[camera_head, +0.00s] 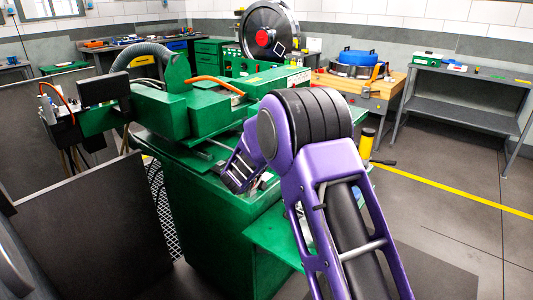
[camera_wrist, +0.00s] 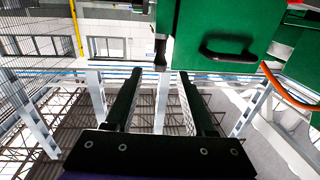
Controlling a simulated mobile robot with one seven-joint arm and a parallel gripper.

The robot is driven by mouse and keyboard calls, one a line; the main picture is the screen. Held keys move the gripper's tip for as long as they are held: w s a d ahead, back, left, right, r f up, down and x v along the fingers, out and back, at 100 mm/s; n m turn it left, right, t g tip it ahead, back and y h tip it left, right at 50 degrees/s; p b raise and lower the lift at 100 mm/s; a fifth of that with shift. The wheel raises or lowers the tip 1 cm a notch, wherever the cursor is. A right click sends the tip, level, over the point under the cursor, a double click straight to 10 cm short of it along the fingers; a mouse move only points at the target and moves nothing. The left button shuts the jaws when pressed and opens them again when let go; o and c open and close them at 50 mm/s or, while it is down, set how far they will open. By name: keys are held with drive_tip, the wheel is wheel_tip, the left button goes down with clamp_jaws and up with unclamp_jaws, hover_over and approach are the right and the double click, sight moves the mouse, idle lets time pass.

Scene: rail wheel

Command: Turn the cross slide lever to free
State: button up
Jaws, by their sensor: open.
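The green lathe-like machine (camera_head: 205,195) fills the middle of the head view, with my purple arm in front of it. In the wrist view its green housing (camera_wrist: 195,45) is at the upper right. A small dark lever-like piece (camera_wrist: 160,52) shows beside the housing's left edge, just beyond the gap between my fingertips. I cannot tell for sure that it is the cross slide lever, nor its setting. My gripper (camera_wrist: 161,73) is open, its two black fingers apart with nothing held between them. My arm hides the gripper in the head view.
A black handle (camera_wrist: 228,54) is on the green housing, with an orange hose (camera_wrist: 288,90) to its right. A yellow cylinder (camera_head: 366,144) stands right of the machine. A large dark wheel (camera_head: 268,30) is behind it.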

drive_tip(key=v, duration=1)
drive_tip(key=shift+s+a, duration=0.2)
drive_tip(key=shift+s, duration=0.1)
